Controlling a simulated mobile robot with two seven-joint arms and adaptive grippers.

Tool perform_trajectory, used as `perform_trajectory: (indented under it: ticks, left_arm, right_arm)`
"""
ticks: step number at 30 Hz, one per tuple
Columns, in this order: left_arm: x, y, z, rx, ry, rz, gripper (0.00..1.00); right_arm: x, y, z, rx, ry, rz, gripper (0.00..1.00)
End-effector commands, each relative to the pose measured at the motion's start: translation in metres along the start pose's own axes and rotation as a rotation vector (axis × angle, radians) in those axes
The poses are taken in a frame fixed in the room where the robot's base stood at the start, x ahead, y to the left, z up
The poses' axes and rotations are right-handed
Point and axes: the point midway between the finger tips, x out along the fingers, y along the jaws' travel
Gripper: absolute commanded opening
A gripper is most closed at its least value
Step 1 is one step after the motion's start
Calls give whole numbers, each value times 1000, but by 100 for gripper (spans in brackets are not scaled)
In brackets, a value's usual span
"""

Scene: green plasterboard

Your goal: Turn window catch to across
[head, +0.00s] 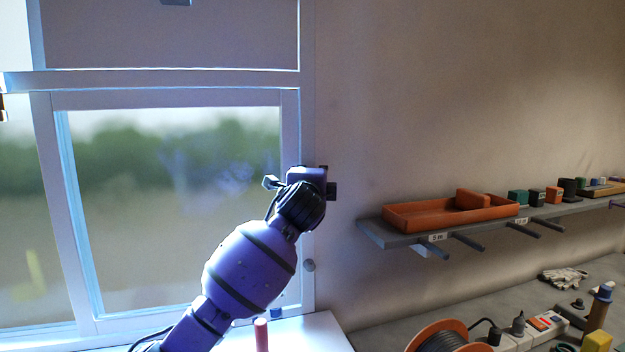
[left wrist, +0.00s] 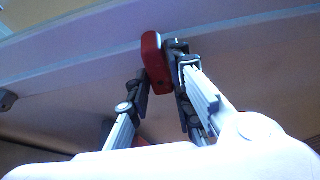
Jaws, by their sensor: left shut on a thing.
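The window catch (left wrist: 155,60) shows in the left wrist view as a red, rounded handle. Its long side runs up and down in that picture, crosswise to the pale band of the window frame (left wrist: 235,35). My left gripper (left wrist: 160,74) has its fingers on either side of the handle and is shut on it. In the head view my left gripper (head: 311,182) is at the right upright of the window frame (head: 291,125) and hides most or all of the catch. My right gripper is in neither view.
A grey shelf (head: 375,232) on the right wall holds an orange tray (head: 420,216) and several small blocks. Below it a bench (head: 400,325) carries a cable reel (head: 440,338), gloves (head: 563,279) and tools. A red cylinder (head: 261,335) stands on the white sill (head: 315,335).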

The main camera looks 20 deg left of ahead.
Motion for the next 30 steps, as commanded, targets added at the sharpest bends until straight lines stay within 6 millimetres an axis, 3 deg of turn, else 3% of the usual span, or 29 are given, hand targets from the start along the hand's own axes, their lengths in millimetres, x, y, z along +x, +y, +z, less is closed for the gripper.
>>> perform_trajectory:
  ticks: [10,11,15,25,30]
  left_arm:
    - [0,-1,0,4,0,-2,0]
    - [0,-1,0,4,0,-2,23]
    - [0,-1,0,3,0,-1,39]
    - [-2,0,0,2,1,-1,39]
    - [-21,-1,0,3,2,-3,39]
  right_arm:
    - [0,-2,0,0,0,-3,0]
    - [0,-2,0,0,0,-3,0]
    - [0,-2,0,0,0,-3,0]
    - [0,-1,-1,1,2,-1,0]
    - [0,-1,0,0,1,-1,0]
